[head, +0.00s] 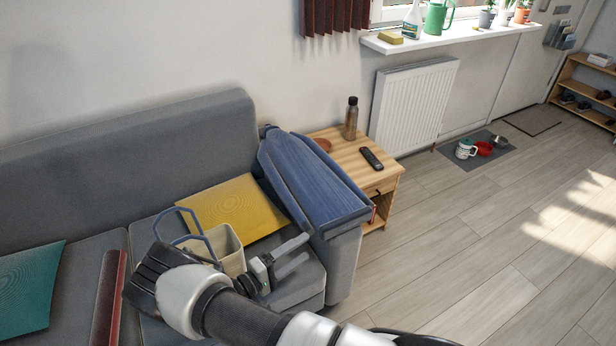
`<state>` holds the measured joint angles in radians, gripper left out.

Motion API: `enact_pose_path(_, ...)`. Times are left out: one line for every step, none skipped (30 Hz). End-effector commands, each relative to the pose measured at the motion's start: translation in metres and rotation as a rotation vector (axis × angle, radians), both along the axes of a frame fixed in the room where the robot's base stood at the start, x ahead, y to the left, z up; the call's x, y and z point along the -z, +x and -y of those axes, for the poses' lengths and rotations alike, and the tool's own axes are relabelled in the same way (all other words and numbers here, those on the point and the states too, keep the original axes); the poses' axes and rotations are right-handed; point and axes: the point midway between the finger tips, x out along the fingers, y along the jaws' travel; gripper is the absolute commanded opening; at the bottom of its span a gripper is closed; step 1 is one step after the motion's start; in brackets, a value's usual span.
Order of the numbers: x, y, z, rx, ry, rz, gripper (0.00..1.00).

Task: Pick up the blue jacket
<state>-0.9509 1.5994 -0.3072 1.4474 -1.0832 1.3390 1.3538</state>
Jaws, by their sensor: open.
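The blue jacket (315,188) lies draped over the right armrest of the grey sofa, its lower end hanging toward the front. My gripper (293,254) is open, its two fingers pointing right toward the front part of the armrest. It is left of and a little below the jacket in the picture, apart from it as far as I can tell. Nothing shows between the fingers. My arm covers part of the sofa seat.
On the sofa (120,145) are a yellow cushion (232,207), a cream container with a blue handle (229,250), a teal cushion (28,290) and a dark red item (108,300). A wooden side table (388,178) with a bottle (351,118) and remote (371,159) stands beyond the armrest.

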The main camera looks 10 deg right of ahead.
Motion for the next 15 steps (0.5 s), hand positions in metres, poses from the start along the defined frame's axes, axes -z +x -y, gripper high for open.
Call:
enact_pose_path(0.0,0.004,0.007,0.002,-0.001,0.0,0.66)
enact_pose_path(0.0,0.006,0.01,0.001,-0.001,0.0,0.66)
enact_pose_path(0.0,0.007,0.013,0.001,0.0,0.0,0.66)
enact_pose_path(0.0,0.008,0.015,0.001,0.001,0.0,0.66)
enact_pose_path(0.0,0.009,0.016,0.0,0.001,0.0,0.66)
enact_pose_path(0.0,0.01,0.018,0.0,0.001,0.0,0.66)
enact_pose_path(0.0,0.01,0.018,0.0,0.001,0.0,0.66)
enact_pose_path(0.0,0.011,0.02,0.0,0.001,0.0,0.66)
enact_pose_path(0.0,0.012,0.021,0.0,0.001,0.0,0.66)
enact_pose_path(0.0,0.013,0.023,0.001,0.0,0.0,0.66)
enact_pose_path(-0.001,0.015,0.026,0.001,0.0,0.0,0.66)
enact_pose_path(-0.001,0.017,0.03,0.002,0.0,0.0,0.66)
enact_pose_path(-0.002,0.019,0.034,0.003,0.0,0.001,0.66)
enact_pose_path(-0.002,0.021,0.038,0.003,0.0,0.001,0.66)
enact_pose_path(-0.002,0.024,0.044,0.003,0.001,0.001,0.66)
